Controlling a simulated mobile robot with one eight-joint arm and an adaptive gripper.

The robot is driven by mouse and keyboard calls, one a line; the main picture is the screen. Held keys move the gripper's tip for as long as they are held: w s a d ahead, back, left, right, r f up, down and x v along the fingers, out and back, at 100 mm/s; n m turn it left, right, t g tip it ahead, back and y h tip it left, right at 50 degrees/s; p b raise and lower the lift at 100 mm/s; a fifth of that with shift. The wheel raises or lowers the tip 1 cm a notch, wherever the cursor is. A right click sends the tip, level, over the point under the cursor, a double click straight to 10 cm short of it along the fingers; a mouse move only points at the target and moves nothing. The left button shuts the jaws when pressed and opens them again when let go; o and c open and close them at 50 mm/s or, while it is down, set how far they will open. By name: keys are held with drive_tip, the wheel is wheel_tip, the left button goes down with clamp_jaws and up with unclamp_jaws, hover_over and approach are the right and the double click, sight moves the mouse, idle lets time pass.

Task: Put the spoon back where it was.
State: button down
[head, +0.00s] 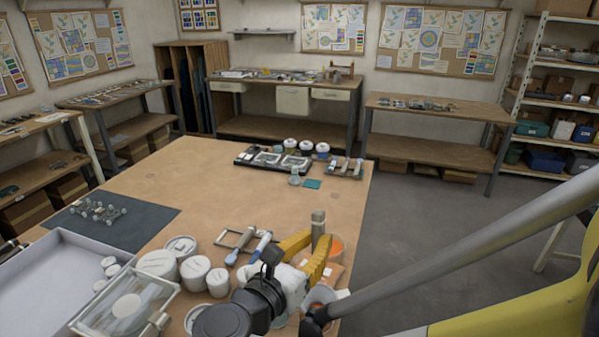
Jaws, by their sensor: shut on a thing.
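My gripper (317,239), with yellow fingers, is over the front right part of the wooden table. It is shut on an upright grey-brown piece (318,219) that sticks up between the fingertips. This looks like the handle of the spoon; its lower part is hidden by the fingers. An open container with orange contents (337,246) is just right of the fingertips. I cannot tell whether the spoon's lower end is in a container.
White lidded jars (158,265) and blue-handled tools (262,243) lie left of my gripper. Another open container (321,295) is close below it. A black tray (245,161) with jars stands at the far edge. The table's middle (190,190) is clear.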

sight(315, 246)
wheel_tip(315, 246, up, 11)
drive_tip(key=p, duration=0.8)
drive_tip(key=shift+f, duration=0.15)
wheel_tip(315, 246, down, 13)
drive_tip(key=b, duration=1)
